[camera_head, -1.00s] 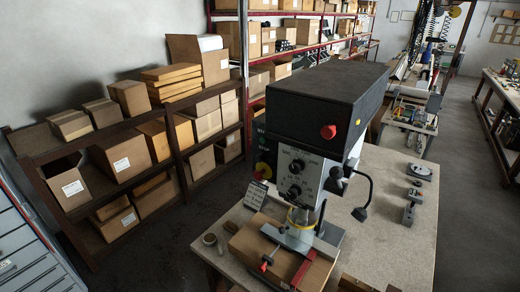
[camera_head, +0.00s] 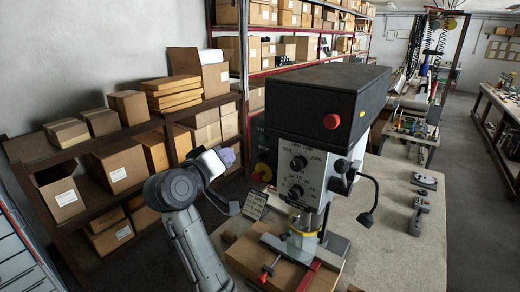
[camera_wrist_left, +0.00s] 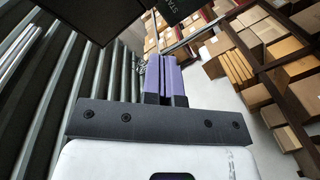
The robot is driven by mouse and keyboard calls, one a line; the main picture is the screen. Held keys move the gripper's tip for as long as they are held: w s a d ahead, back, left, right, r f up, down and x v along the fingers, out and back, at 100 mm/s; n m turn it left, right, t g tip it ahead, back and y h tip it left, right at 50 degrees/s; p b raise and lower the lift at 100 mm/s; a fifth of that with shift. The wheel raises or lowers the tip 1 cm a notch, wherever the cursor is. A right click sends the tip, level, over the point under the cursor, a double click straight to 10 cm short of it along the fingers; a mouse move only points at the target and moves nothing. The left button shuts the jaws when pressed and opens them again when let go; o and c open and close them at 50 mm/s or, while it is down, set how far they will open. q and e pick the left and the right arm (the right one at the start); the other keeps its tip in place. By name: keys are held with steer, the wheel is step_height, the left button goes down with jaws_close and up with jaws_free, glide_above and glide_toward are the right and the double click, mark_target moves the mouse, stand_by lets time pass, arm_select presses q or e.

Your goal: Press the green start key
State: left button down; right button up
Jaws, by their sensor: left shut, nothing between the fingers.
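The drill press (camera_head: 318,100) stands on the bench with its black top cover, grey dial panel and a red knob on the cover. At its left side is a red button on a yellow plate (camera_head: 262,172). A dark panel with white letters reading "STA" (camera_wrist_left: 182,8) shows beyond the fingertips, partly cut off. My right gripper is out of view.
A vise with a red handle sits under the spindle. Shelves with cardboard boxes (camera_head: 126,168) stand at left.

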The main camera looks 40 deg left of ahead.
arm_select(q)
steer(key=w+a+f+n, duration=0.2)
steer(key=w+n, duration=0.1)
steer(key=n, duration=1)
steer(key=w+a+f+n+t+h, duration=0.1)
steer(key=w+a+f+n, duration=0.1)
steer(key=n, duration=1.1)
steer(key=shift+w+a+f+n, duration=0.15)
steer(key=shift+w+f+n, duration=0.15)
steer(key=shift+w+f, duration=0.15)
steer(key=p, duration=0.4)
glide_toward(262, 139)
steer(key=w, duration=0.7)
steer(key=shift+w+a, duration=0.2)
steer(key=shift+w, duration=0.05)
